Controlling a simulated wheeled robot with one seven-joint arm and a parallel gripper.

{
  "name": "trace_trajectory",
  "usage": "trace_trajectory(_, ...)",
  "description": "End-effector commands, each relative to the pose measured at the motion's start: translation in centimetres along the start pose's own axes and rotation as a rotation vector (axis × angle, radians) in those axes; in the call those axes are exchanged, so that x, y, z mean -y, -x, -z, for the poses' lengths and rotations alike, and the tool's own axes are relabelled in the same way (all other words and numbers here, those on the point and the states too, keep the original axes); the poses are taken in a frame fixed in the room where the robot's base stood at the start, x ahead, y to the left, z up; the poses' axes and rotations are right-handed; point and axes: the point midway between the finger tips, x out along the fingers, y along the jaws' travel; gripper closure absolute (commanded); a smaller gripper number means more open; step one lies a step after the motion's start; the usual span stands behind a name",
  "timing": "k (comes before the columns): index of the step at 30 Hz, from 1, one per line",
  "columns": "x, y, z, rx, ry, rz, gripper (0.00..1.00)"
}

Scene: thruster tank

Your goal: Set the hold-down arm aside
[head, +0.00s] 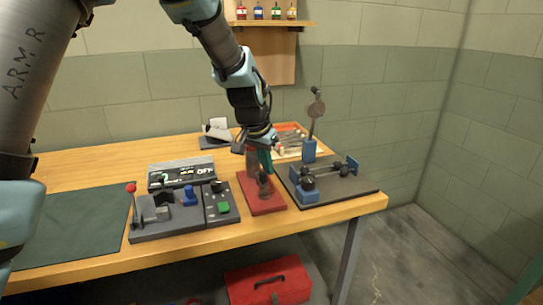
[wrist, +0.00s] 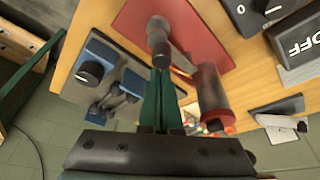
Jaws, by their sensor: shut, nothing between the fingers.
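My gripper (head: 266,168) is over the red plate (head: 262,205) on the bench, its green fingers pointing down. In the wrist view the fingers (wrist: 160,72) are together with nothing between them. Their tips are at a dark round-headed knob (wrist: 158,38) on the red plate (wrist: 196,22); I cannot tell whether they touch it. A grey bar (wrist: 183,62), perhaps the hold-down arm, runs from beside the knob toward a grey and red cylinder (wrist: 211,92). The cylinder also shows upright in the head view (head: 251,158). The fingers partly hide the bar.
A control panel (head: 187,212) with a red-knobbed lever stands to the left. A tray (head: 290,135) is behind. The green mat (head: 70,225) is clear.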

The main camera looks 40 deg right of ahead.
Motion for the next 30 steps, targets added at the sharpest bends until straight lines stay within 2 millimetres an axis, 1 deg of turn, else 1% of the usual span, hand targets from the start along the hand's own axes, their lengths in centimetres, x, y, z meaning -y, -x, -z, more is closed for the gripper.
trace_trajectory(14,0.04,0.12,-0.27,-0.001,-0.004,-0.001,1.0)
trace_trajectory(30,0.26,0.21,-0.66,-0.001,-0.089,-0.031,1.0)
